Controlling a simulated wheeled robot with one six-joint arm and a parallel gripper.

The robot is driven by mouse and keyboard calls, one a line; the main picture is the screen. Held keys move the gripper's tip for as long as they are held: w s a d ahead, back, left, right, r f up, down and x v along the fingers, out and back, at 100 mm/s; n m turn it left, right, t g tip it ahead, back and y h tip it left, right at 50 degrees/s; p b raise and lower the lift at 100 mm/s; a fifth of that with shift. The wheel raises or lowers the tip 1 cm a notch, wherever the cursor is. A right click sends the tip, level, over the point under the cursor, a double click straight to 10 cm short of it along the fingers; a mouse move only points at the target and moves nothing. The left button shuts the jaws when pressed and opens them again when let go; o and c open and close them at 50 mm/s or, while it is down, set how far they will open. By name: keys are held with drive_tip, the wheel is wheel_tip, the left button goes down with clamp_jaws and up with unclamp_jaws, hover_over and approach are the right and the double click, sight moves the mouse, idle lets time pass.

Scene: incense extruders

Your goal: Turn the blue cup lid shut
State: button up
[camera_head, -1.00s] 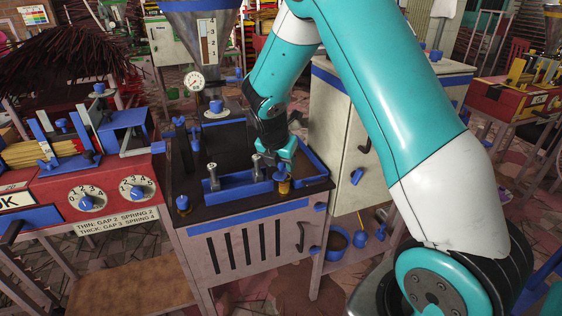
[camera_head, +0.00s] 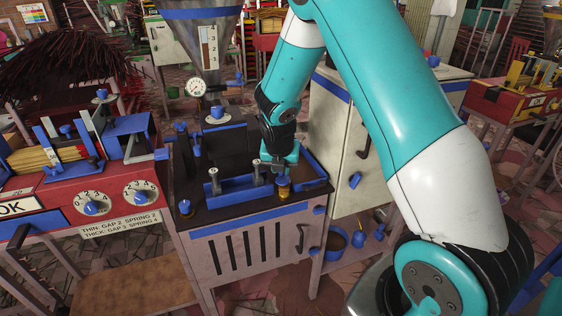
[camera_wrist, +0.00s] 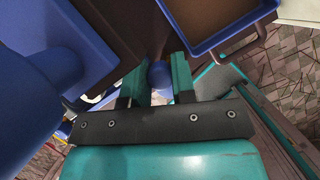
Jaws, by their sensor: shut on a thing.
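In the wrist view the lid's round blue top (camera_wrist: 160,75) shows between the two teal fingers (camera_wrist: 161,88). The cup below the lid is hidden in the wrist view. I cannot tell how far the lid is turned.
Another blue knob (camera_head: 185,207) stands at the front left corner. A pale cabinet (camera_head: 340,140) stands close on the right.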

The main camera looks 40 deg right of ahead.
drive_tip(key=shift+n+t+y+p, duration=0.3)
drive_tip(key=shift+n+y+p, duration=0.15)
drive_tip(key=shift+n, duration=0.65)
drive_tip(key=o, duration=0.9)
drive_tip(key=p+v, duration=0.1)
drive_tip(key=v, duration=1.6)
drive_tip(key=shift+s+a+r, duration=0.15)
drive_tip(key=shift+a, duration=0.05)
